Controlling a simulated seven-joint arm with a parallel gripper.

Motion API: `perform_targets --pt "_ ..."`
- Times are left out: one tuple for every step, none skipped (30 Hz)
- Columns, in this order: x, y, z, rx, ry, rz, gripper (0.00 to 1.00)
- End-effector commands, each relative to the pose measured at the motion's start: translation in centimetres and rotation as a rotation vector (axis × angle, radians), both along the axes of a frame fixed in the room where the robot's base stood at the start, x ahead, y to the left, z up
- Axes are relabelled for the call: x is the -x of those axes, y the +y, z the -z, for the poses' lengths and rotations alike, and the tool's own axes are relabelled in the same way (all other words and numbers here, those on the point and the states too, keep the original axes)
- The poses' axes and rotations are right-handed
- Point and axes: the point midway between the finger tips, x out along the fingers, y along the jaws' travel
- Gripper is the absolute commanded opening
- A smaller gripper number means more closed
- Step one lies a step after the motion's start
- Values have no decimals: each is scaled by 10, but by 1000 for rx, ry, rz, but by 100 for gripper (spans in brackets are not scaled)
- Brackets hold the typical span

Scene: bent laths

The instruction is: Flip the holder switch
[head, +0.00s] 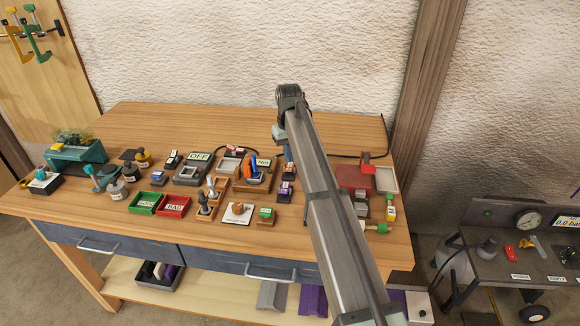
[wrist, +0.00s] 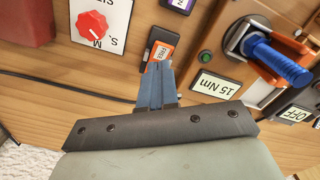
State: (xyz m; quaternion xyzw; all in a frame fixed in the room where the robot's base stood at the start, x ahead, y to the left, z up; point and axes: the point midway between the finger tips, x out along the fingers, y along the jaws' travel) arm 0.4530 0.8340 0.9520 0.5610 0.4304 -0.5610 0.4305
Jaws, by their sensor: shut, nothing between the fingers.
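A wooden holder (head: 253,182) stands at the middle of the bench with a blue-handled tool in it. In the wrist view the tool's blue handle (wrist: 275,60) sits in a dark ring, beside a green round button or lamp (wrist: 205,57) and a "15 Nm" label (wrist: 215,87). A small dark box with an orange "FREE" label (wrist: 160,52) lies just past my fingertips. Which part is the holder switch I cannot tell for sure. My gripper (wrist: 155,82) is shut and empty, beside the holder; contact with the dark box is unclear. It shows partly in the head view (head: 289,154).
A white plate with a red knob (wrist: 92,24) is left of the dark box in the wrist view. An "OFF" display (head: 200,156) and green (head: 145,203) and red trays (head: 174,206) lie left of the holder. A red box (head: 354,176) is right of my arm.

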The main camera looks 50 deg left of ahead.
Motion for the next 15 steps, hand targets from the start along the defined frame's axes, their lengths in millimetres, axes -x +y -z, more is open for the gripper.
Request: perform_targets --pt "0 0 1 0 0 0 0" --pt "0 0 1 0 0 0 0" --pt "0 0 1 0 0 0 0" --pt "0 0 2 0 0 0 0" --pt "0 0 2 0 0 0 0" --pt "0 0 3 0 0 0 0" --pt "0 0 3 0 0 0 0" --pt "0 0 3 0 0 0 0" --pt "0 0 4 0 0 0 0" --pt "0 0 4 0 0 0 0" --pt "0 0 4 0 0 0 0" --pt "0 0 5 0 0 0 0" --pt "0 0 5 0 0 0 0" --pt "0 0 6 0 0 0 0" --pt "0 0 6 0 0 0 0"
